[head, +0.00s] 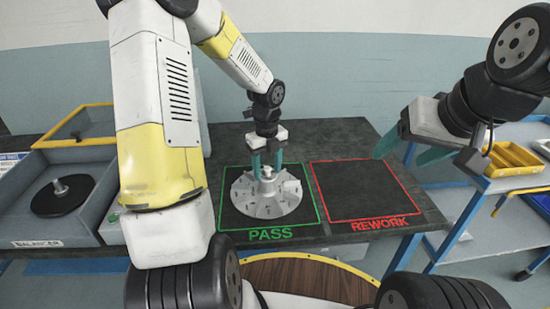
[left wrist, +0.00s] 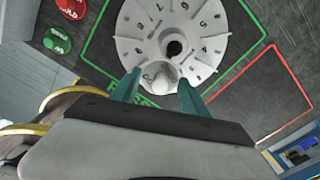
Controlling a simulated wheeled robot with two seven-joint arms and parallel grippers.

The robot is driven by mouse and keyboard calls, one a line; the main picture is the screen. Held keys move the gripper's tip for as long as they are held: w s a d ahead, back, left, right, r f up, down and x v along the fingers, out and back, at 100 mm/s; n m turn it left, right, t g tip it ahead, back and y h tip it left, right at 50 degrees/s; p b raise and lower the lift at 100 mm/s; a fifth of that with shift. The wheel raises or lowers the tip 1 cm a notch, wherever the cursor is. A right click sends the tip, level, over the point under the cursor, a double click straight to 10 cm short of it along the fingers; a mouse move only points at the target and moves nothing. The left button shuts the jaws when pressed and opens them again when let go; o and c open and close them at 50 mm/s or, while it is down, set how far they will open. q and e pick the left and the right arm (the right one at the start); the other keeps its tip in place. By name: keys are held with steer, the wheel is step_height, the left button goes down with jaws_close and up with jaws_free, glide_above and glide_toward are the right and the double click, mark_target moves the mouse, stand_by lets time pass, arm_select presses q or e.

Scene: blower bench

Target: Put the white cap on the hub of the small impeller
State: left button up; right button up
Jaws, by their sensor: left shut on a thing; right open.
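The pale grey impeller (head: 262,208) lies flat in the green PASS square. It also shows in the left wrist view (left wrist: 145,22), with numbers around its face and a dark hole in its hub (left wrist: 174,48). My left gripper (head: 267,165) is over the impeller's middle. In the left wrist view its green fingers (left wrist: 159,88) are shut on the white cap (left wrist: 159,74). The cap appears just to the near side of the dark hole, which is uncovered. I cannot tell whether the cap touches the impeller. My right gripper (head: 412,150) is open and empty, right of the REWORK square.
The red REWORK square (head: 350,170) is empty on the dark bench (head: 345,134). The balancer (head: 60,228), with a black disc (head: 62,196), stands at the left. A yellow tray (head: 515,158) sits on the blue-framed cart at the right. Green and red buttons (left wrist: 68,8) show in the left wrist view.

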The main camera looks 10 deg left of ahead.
mark_target(266, 169)
arm_select(q)
steer(key=shift+w+a+f, duration=0.25)
steer(key=shift+w+f, duration=0.4)
steer(key=shift+w, duration=0.05)
steer(key=shift+w+a+f, duration=0.25)
steer(key=shift+w+f, duration=0.4)
steer(key=shift+w, duration=0.05)
steer(key=shift+w+a+f, duration=0.25)
steer(key=shift+w+f, duration=0.4)
steer(key=shift+w, duration=0.05)
steer(key=o, duration=1.3)
steer(key=shift+f, duration=0.15)
